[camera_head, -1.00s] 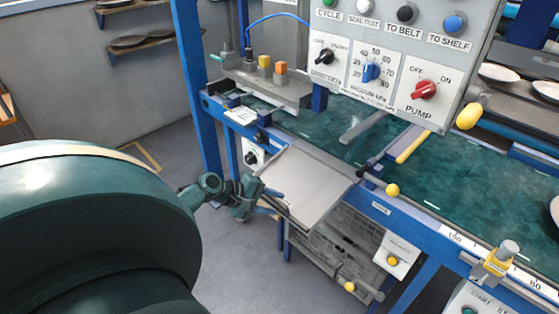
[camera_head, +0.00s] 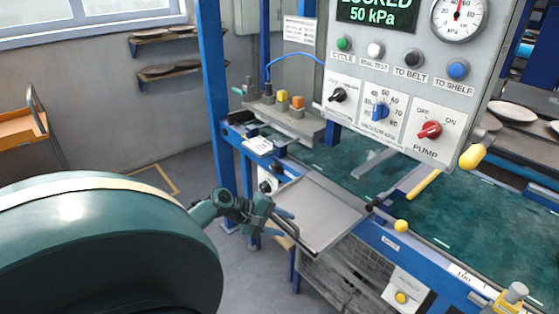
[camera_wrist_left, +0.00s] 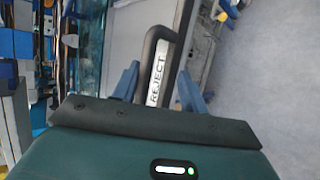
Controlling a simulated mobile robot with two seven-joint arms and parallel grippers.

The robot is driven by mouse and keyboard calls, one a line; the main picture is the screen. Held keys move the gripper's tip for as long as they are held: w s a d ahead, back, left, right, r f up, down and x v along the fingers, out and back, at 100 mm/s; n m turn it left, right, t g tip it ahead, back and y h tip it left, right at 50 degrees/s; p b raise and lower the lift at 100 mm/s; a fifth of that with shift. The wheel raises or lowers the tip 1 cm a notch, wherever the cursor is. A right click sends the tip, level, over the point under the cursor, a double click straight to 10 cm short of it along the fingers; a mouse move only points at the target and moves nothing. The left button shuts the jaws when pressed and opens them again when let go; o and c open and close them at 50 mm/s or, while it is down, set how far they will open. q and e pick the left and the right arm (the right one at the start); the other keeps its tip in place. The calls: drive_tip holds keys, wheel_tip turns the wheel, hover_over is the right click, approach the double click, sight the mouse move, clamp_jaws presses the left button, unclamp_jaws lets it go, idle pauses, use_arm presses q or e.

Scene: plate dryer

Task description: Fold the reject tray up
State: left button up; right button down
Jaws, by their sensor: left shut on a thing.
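The reject tray (camera_head: 322,212) is a flat grey panel sticking out from the near side of the blue bench, close to level. My left gripper (camera_head: 284,223) is at its outer left edge. In the left wrist view, a black bar handle beside a white REJECT label (camera_wrist_left: 157,75) lies between the two blue fingers of my left gripper (camera_wrist_left: 158,88). The gripper is shut on the tray at this handle; the exact contact is hard to see. My right gripper is not in view.
The control panel (camera_head: 400,110) hangs above the bench, its display reading LOCKED, 50 kPa. A yellow-knobbed lever (camera_head: 401,226) stands by the tray's right corner. A wire-mesh basket (camera_head: 345,285) is below the tray. Open floor (camera_head: 165,180) lies to the left.

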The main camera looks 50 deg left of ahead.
use_arm(q)
drive_tip(key=shift+w+r+t, duration=0.5)
drive_tip(key=shift+w+r, duration=0.35)
drive_tip(key=shift+r, duration=0.3)
drive_tip(key=o, duration=0.9)
drive_tip(key=shift+c, duration=0.2)
drive_tip(key=shift+o, duration=0.9)
drive_tip(key=shift+w, duration=0.15)
drive_tip(key=shift+g, duration=0.4)
drive_tip(key=v, duration=0.4)
drive_tip(key=s+f+v, duration=0.1)
drive_tip(key=v, duration=0.8)
drive_tip(key=shift+s+f, duration=0.25)
drive_tip(key=shift+f, duration=0.05)
drive_tip(key=c, duration=0.3)
drive_tip(key=shift+c, duration=0.2)
drive_tip(key=shift+f, duration=0.1)
